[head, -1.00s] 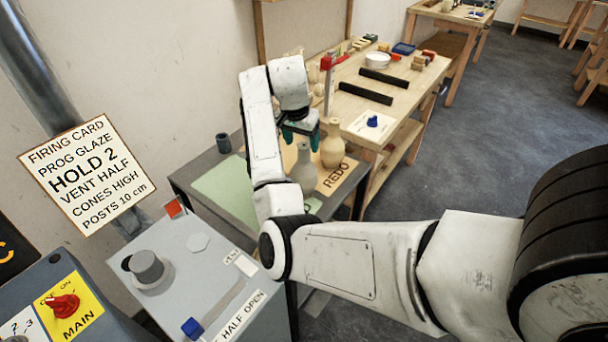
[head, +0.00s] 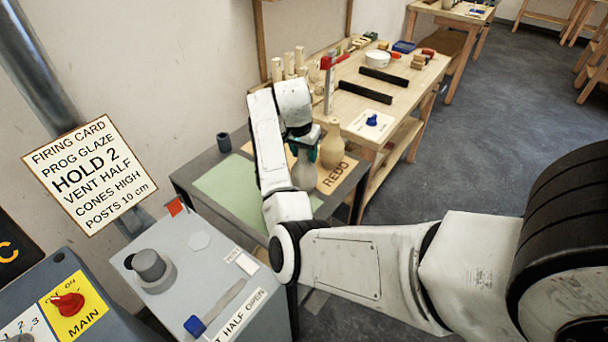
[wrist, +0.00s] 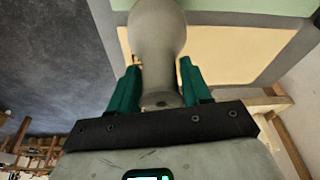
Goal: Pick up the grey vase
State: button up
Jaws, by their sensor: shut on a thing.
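The grey vase (head: 305,172) stands upright on the table's tan section in the head view, its neck partly hidden by my arm. In the wrist view the grey vase (wrist: 158,35) shows its rounded body and its narrower neck between the two teal fingers. My gripper (wrist: 158,85) is shut on the neck of the vase. I cannot tell whether the vase's base touches the table.
A tan vase (head: 332,148) stands close to the right of the grey one, near the REDO label (head: 335,176). A green mat (head: 225,182) and a small dark cup (head: 223,142) lie to the left. A wooden workbench (head: 425,85) with tools stands behind.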

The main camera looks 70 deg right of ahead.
grip_shut()
jog(key=shift+r, duration=0.1)
dwell(0.5)
